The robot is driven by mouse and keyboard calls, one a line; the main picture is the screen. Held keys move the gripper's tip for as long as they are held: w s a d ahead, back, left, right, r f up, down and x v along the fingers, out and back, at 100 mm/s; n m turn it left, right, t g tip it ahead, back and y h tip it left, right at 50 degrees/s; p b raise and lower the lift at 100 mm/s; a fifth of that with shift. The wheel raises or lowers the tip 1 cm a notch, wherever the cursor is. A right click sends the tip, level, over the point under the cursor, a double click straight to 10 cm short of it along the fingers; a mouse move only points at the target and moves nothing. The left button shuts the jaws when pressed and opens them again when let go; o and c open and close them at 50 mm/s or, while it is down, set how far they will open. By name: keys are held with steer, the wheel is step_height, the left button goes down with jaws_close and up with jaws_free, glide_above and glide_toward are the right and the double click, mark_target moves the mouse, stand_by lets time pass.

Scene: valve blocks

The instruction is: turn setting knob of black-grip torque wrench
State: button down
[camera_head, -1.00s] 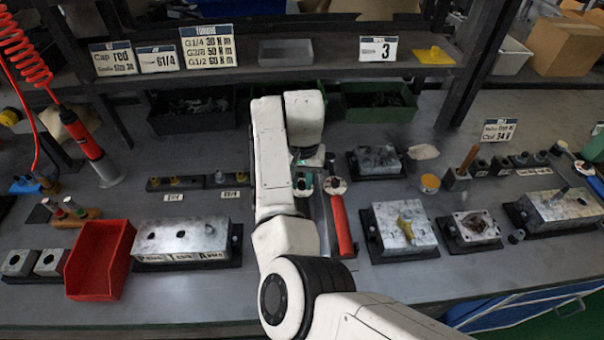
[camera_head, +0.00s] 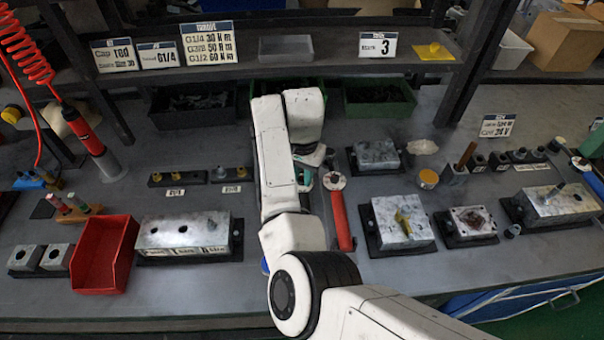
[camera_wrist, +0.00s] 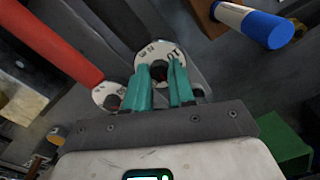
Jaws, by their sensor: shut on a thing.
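The black-grip torque wrench shows in the wrist view by its round white dial (camera_wrist: 150,50) with a small dark setting knob (camera_wrist: 159,74) at its middle. A dark bar, seemingly its grip (camera_wrist: 98,28), runs to the upper left. My gripper (camera_wrist: 164,70) has its teal fingers on both sides of the knob and is shut on it. In the head view my gripper (camera_head: 306,172) is at the dial, and my arm hides most of this wrench.
A red-grip torque wrench (camera_head: 341,220) with its own white dial lies close on the right. A blue-and-white cylinder (camera_wrist: 250,23) is at the wrist view's upper right. Valve blocks (camera_head: 402,222) stand further right, a red bin (camera_head: 104,255) at left. Shelf posts stand behind.

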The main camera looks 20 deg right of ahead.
steer(key=c, duration=0.9)
jaws_free()
steer(key=shift+c, duration=0.2)
steer(key=shift+r, duration=0.1)
step_height(320, 180, up, 11)
steer(key=b, duration=0.1)
steer(key=shift+f, duration=0.2)
